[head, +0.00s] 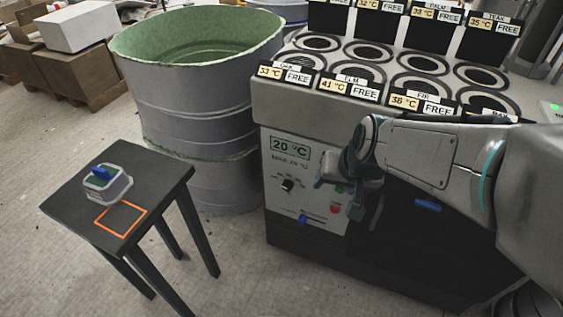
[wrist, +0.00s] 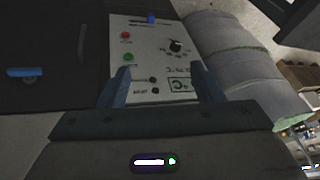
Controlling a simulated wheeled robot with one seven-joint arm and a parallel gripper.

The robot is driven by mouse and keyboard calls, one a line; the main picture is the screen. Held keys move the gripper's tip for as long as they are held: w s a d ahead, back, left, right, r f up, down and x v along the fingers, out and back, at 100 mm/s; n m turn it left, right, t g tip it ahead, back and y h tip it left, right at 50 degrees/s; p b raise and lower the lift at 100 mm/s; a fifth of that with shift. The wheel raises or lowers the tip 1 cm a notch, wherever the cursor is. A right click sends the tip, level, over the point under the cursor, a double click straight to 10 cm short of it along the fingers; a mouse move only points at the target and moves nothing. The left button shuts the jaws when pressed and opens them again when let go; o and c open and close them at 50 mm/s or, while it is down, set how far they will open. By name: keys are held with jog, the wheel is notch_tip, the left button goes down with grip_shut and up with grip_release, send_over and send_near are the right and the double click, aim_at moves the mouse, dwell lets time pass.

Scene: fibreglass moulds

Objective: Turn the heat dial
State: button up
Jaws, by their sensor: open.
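The heat dial is a small black knob (head: 287,185) on the white control panel (head: 278,215) of the grey machine. Scale marks surround it, below a display reading 20 °C. In the wrist view, where the panel appears upside down, the dial (wrist: 176,46) lies beyond and right of the fingertips. My gripper (head: 338,195) is open and empty in front of the panel's right side, right of the dial. In the wrist view its two fingers (wrist: 160,78) are spread, with the panel between and beyond them. The dial is unobstructed in both views.
A blue slider (head: 303,219), a red button (head: 335,209) and a green button (head: 340,188) share the panel. A blue handle (head: 428,206) is on the dark front. A small table (head: 75,205) holds a container with a blue handle (head: 106,185). Large grey drums (head: 190,95) stand left of the machine.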

jog(key=w+a+f+m+t+b, duration=0.2)
jog(key=w+a+f, duration=0.45)
jog(key=f, duration=0.25)
jog(key=w+a+f+m+t+b, duration=0.1)
jog(key=w+a+f+t+b, duration=0.15)
jog(key=w+a+f, duration=0.45)
jog(key=m+t+h+b, duration=0.1)
jog(key=t+h+b, duration=0.2)
jog(key=h+b, duration=0.1)
send_near(286, 188)
jog(key=s+a, duration=0.2)
jog(key=a, duration=0.1)
notch_tip(286, 188, down, 5)
jog(key=s+t+h+b, duration=0.2)
jog(key=s+t+h, duration=0.1)
jog(key=t+h, duration=0.15)
jog(key=shift+n+t, duration=0.3)
jog(key=x, duration=1.3)
jog(key=shift+a+f+b, duration=0.1)
jog(key=shift+a+b, duration=0.2)
jog(key=shift+b, duration=0.05)
jog(key=c, duration=1)
